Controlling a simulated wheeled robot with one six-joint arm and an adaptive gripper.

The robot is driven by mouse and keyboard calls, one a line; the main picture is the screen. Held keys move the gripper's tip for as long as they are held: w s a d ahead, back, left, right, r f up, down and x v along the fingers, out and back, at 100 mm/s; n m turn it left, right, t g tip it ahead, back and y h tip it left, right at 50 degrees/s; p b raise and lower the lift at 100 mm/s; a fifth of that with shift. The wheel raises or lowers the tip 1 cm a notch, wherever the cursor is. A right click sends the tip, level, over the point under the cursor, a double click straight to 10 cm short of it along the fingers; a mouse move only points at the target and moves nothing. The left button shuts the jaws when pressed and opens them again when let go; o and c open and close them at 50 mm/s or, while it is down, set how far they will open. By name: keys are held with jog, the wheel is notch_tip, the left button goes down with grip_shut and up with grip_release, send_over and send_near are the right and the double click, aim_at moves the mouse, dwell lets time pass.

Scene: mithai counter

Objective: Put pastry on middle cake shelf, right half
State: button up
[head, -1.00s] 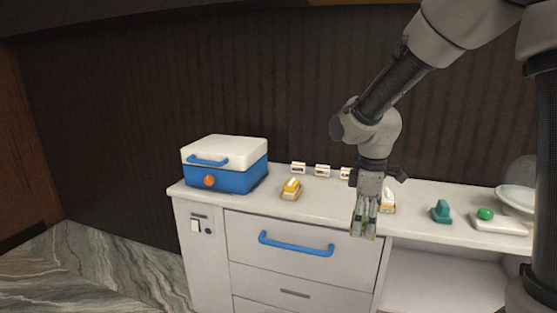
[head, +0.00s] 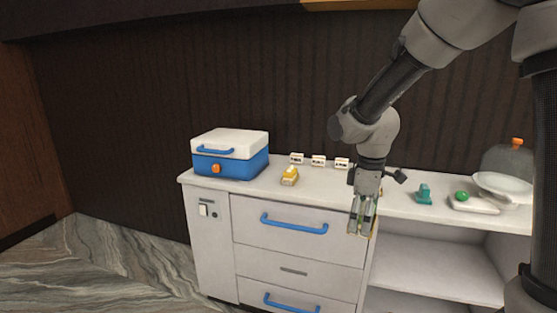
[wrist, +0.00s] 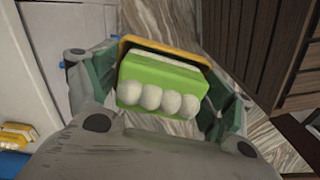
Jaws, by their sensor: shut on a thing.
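My gripper (head: 361,232) is shut on a pastry, a green block topped with a row of white balls on a yellow-orange base (wrist: 160,82). In the wrist view the pastry sits between both fingers, above the floor. In the head view my gripper hangs in front of the counter's front edge, and its fingers mostly hide the pastry. I cannot identify the cake shelf for certain in any view. Open shelving (head: 435,262) shows under the counter at the right, partly cut off by my column.
The white counter (head: 330,187) carries a blue cooler box (head: 231,164), a yellow pastry (head: 290,176), small label cards (head: 318,161), a teal object (head: 424,194) and a glass dome (head: 508,160). Drawers with blue handles (head: 294,224) face me. The floor (head: 90,255) at left is clear.

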jog(key=shift+w+a+r+m, duration=0.1)
jog(key=shift+w+a+m, duration=0.15)
jog(key=shift+w+m, duration=0.45)
jog(key=w+f+m, duration=0.1)
jog(key=w+m, duration=0.1)
jog(key=w+f+m, duration=0.1)
jog(key=w+m, duration=0.1)
jog(key=m, duration=0.1)
jog(key=shift+f, duration=0.2)
jog(key=w+d+f+m, duration=0.1)
jog(key=d+f+m, duration=0.2)
jog(key=f, duration=0.3)
jog(key=w+d+f+m, duration=0.1)
jog(key=d+f+m, duration=0.2)
jog(key=d+f, duration=0.2)
notch_tip(320, 180, down, 2)
jog(key=shift+w+d+f, duration=0.2)
jog(key=shift+w+d, duration=0.05)
jog(key=shift+d, duration=0.05)
